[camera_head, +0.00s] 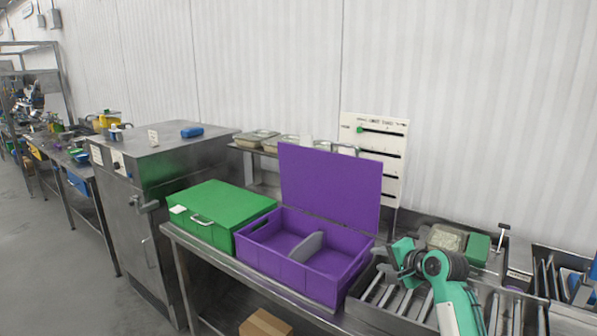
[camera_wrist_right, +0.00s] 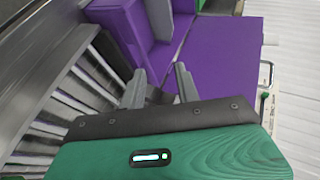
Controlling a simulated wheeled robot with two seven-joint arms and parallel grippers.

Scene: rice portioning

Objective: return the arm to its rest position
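My right arm, green with black joints, comes in at the lower right of the head view. Its gripper (camera_head: 388,268) is above the slatted metal rack, just right of the open purple box (camera_head: 342,278). In the right wrist view its two grey fingers (camera_wrist_right: 160,84) stand apart with nothing between them. The purple box (camera_wrist_right: 212,55) shows beyond the fingertips, with its lid raised and a grey divider inside. My left arm and gripper are not in view.
A closed green box (camera_head: 222,207) stands left of the purple box. The slatted rack (camera_wrist_right: 62,95) lies beside the gripper. A tray of pale food (camera_head: 447,238) is behind the arm. A white slotted board (camera_head: 398,160) stands against the wall.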

